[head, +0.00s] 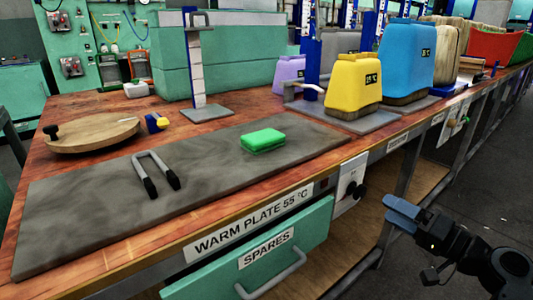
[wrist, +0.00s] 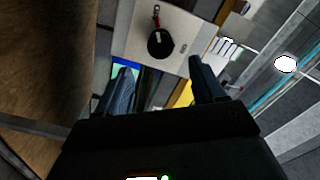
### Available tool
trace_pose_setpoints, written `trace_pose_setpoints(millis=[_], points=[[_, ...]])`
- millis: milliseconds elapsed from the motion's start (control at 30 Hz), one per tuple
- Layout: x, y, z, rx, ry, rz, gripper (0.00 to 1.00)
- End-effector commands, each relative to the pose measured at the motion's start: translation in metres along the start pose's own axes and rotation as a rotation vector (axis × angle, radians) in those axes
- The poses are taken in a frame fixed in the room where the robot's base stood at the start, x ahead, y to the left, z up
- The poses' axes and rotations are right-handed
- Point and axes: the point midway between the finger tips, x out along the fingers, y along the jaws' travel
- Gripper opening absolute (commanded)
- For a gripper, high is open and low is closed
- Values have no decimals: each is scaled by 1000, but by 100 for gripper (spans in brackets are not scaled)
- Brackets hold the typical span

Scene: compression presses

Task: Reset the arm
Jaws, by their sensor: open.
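My arm reaches in from the lower right of the head view. My gripper (head: 393,212) is in front of the bench, over the aisle side, apart from everything. Its two blue-grey fingers show spread and empty in the wrist view (wrist: 160,70). Beyond the fingers in the wrist view is a white control panel with a black knob (wrist: 161,43). In the head view a white panel with a dark knob (head: 350,184) sits on the bench front, left of my gripper.
A grey warm plate (head: 90,215) on the wooden bench carries a green block (head: 263,140) and U-shaped tongs (head: 155,172). Yellow (head: 353,80) and blue (head: 405,60) containers stand behind. A teal drawer (head: 255,260) is below. The dark floor at right is clear.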

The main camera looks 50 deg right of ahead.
Motion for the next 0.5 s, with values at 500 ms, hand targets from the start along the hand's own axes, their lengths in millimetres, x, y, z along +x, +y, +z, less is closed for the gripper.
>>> trace_pose_setpoints(millis=[500], points=[[-5, 33, 132, -179, -176, 315, 69]])
